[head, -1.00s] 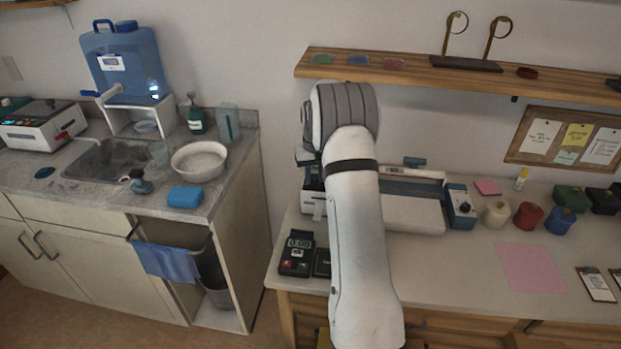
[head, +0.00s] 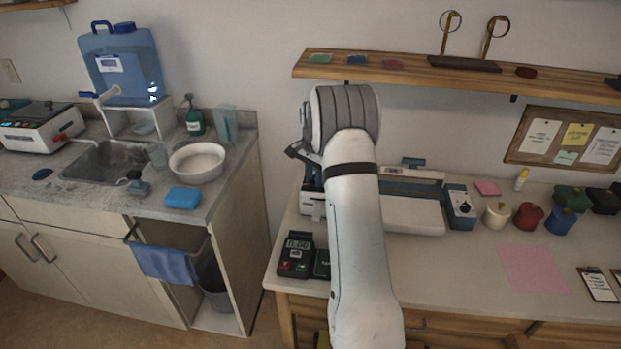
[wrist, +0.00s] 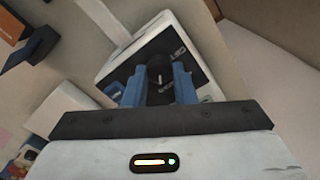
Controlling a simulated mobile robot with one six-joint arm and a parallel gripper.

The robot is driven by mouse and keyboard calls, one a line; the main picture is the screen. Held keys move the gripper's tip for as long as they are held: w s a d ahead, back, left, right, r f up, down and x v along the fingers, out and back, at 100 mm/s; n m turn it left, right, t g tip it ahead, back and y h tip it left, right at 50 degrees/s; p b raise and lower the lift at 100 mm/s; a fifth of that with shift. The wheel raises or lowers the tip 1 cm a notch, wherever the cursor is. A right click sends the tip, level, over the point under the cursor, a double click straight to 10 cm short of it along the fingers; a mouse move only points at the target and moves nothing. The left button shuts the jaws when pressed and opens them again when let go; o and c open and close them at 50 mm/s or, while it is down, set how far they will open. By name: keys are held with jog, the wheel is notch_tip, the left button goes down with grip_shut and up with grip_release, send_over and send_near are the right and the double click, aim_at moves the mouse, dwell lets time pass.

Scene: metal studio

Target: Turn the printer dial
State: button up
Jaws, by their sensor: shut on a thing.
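In the wrist view, the two blue fingers of my gripper (wrist: 162,80) are shut on a dark round dial (wrist: 156,72). The dial sits on the black panel of a white, box-like printer (wrist: 193,47). White markings show on the panel around the dial. In the head view, part of the white printer (head: 310,206) shows at the left end of the counter, left of my arm. My arm hides the dial and my fingertips there.
A black card reader (head: 295,256) stands in front of the printer. A long white machine (head: 412,214) and a blue box with a knob (head: 460,206) are right of my arm. A wooden shelf (head: 420,75) hangs above. The sink counter (head: 222,186) is left, across a gap.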

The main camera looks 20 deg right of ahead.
jog(key=m, duration=0.6)
jog(key=shift+a+f, duration=0.15)
jog(key=shift+a, duration=0.1)
jog(key=m, duration=0.4)
jog(key=shift+m, duration=0.6)
jog(key=shift+w+r, duration=0.1)
jog(key=shift+r, duration=0.15)
jog(key=o, duration=0.8)
jog(key=shift+w, duration=0.1)
jog(key=shift+o, duration=1)
jog(key=shift+d, duration=0.1)
